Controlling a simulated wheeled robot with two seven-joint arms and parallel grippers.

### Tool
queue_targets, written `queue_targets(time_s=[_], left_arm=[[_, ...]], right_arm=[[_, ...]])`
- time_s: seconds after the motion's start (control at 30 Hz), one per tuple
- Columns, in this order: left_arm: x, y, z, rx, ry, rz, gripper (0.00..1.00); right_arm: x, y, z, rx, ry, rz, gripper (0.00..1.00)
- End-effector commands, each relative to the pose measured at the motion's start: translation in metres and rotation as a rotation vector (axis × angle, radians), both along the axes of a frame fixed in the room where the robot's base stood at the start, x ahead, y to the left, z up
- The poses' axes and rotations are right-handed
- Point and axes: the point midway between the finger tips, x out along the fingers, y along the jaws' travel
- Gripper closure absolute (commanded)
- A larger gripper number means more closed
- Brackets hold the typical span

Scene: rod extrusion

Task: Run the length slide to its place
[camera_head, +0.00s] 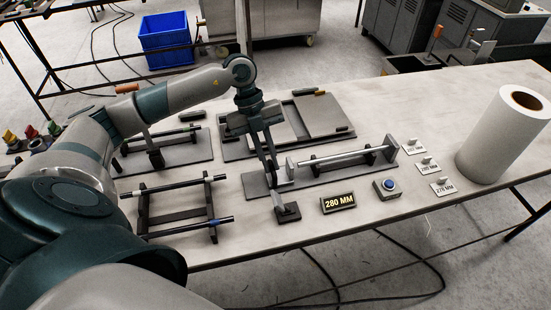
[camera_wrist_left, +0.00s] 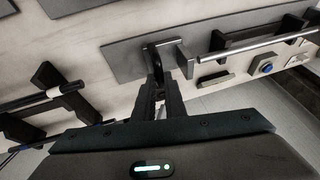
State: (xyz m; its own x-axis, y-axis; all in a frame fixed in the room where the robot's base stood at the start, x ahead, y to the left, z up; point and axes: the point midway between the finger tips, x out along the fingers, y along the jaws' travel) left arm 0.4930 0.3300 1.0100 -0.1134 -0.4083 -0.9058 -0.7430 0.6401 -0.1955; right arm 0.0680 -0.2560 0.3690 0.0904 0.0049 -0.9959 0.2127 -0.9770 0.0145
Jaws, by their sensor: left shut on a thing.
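The length slide (camera_head: 290,169) is a small upright grey block near the left end of a flat grey gauge base (camera_head: 258,186). It also shows in the left wrist view (camera_wrist_left: 185,58). My left gripper (camera_head: 273,178) reaches down from above and is shut at the slide's left side; its fingers (camera_wrist_left: 158,80) hide most of what they grip. A silver rod (camera_head: 340,157) lies on dark supports along the base, its left end close to the slide. A fixed upright stop (camera_head: 391,149) stands at the right end. My right gripper is out of view.
A display reading 280 MM (camera_head: 338,203), a blue button (camera_head: 387,187) and a small dark stand (camera_head: 287,212) line the front. Several number tags (camera_head: 428,167) and a white roll (camera_head: 505,140) are right. A rack with rods (camera_head: 180,205) is left.

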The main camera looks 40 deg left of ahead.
Motion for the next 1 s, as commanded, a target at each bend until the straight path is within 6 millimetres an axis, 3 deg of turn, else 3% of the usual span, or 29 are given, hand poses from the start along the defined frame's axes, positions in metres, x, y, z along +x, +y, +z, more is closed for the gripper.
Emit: queue_targets(time_s=[0.33, 0.73, 0.77, 0.83, 1.0], left_arm=[[-0.041, 0.035, -0.002, 0.005, 0.003, 0.001, 1.00], [-0.046, 0.039, 0.000, 0.005, 0.004, -0.001, 1.00], [-0.046, 0.039, 0.000, 0.005, 0.004, -0.001, 0.85], [-0.046, 0.039, 0.000, 0.005, 0.004, -0.001, 0.71], [-0.045, 0.039, 0.000, 0.003, 0.002, 0.000, 0.71]], right_arm=[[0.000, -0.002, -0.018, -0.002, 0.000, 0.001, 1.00], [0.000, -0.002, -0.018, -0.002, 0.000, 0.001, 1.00], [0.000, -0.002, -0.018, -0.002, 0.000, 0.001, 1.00], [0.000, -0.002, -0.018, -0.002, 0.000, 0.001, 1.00], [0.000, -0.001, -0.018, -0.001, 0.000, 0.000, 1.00]])
